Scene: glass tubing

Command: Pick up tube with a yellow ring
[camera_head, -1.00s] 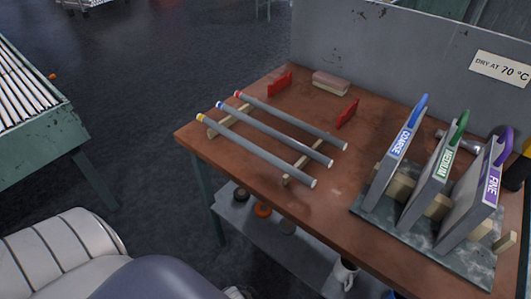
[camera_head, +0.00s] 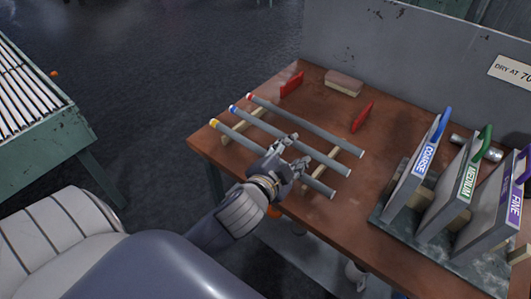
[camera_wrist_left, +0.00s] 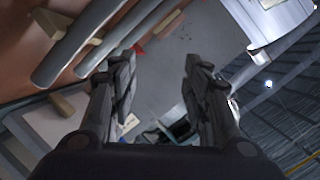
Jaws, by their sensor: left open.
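The grey tube with a yellow ring (camera_head: 236,137) is the nearest of three tubes lying side by side across wooden supports on the brown table. Its ring is at its left end. A tube with a blue ring (camera_head: 262,125) and one with a red ring (camera_head: 310,129) lie behind it. My left gripper (camera_head: 298,151) is open above the right half of the yellow-ring tube and hides part of it; whether they touch is unclear. In the left wrist view my open gripper (camera_wrist_left: 158,65) has nothing between its fingers, and tubes show at upper left. My right gripper is not in view.
Grey upright plates labelled COARSE (camera_head: 414,170), MEDIUM (camera_head: 455,190) and FINE (camera_head: 500,215) stand on a base at the right. Red pieces (camera_head: 362,116) and a block (camera_head: 344,82) lie behind the tubes. A grey panel (camera_head: 400,60) closes the back.

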